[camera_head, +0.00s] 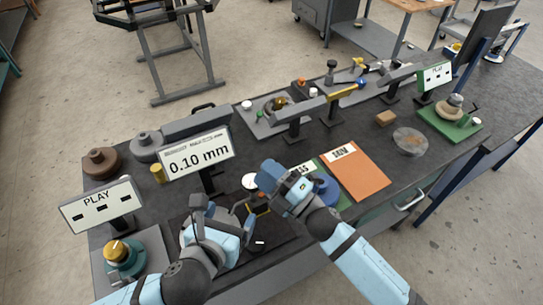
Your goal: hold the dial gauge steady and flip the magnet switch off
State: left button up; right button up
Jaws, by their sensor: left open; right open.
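The dial gauge (250,181) shows a round white face near the front middle of the dark bench. A small yellow-and-black part (258,208), which may be its magnetic base, shows just below the face. The switch itself is too small to make out. My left gripper (219,206) is open, low and to the left of the gauge, over a dark plate. My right gripper (268,178) is open just right of the gauge face and hides part of that area. I cannot tell whether either gripper touches the gauge.
A display reading 0.10 mm (198,155) stands behind my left gripper. A PLAY sign (98,202) and a teal device (124,257) are at the left.

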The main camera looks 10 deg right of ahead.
aim_at(248, 188)
jog(key=a+r+n+g+y, duration=0.1)
jog(key=n+g, duration=0.1)
jog(key=n, duration=0.1)
jog(key=a+r+n+g+y, duration=0.1)
jog(key=a+n+g+y, duration=0.1)
jog(key=n, duration=0.2)
jog(key=a+r+n+g+y, duration=0.1)
jog(key=a+n+g, duration=0.1)
jog(key=n, duration=0.2)
jog(key=shift+w+r+g, duration=0.2)
jog(key=shift+g, duration=0.2)
jog(key=w+d+f+n+g+h, duration=0.2)
jog(key=w+n+g+h, duration=0.3)
jog(key=n, duration=0.7)
jog(key=w+d+f+n+g+h, duration=0.1)
jog(key=w+f+n+g+h, duration=0.2)
jog(key=n+h, duration=0.75)
pick_arm(q)
jog(key=x, duration=1.4)
jog(key=shift+s, duration=0.1)
pick_arm(e)
jog(key=s+d+n+h, duration=0.1)
jog(key=n, duration=0.2)
jog(key=d+n+h, duration=0.1)
jog(key=n, duration=0.3)
jog(key=s+d+n+h, duration=0.1)
jog(key=n+h, duration=0.1)
jog(key=n, duration=0.1)
jog(key=shift+s+d+r+n, duration=0.3)
jog(key=shift+r+n, duration=0.05)
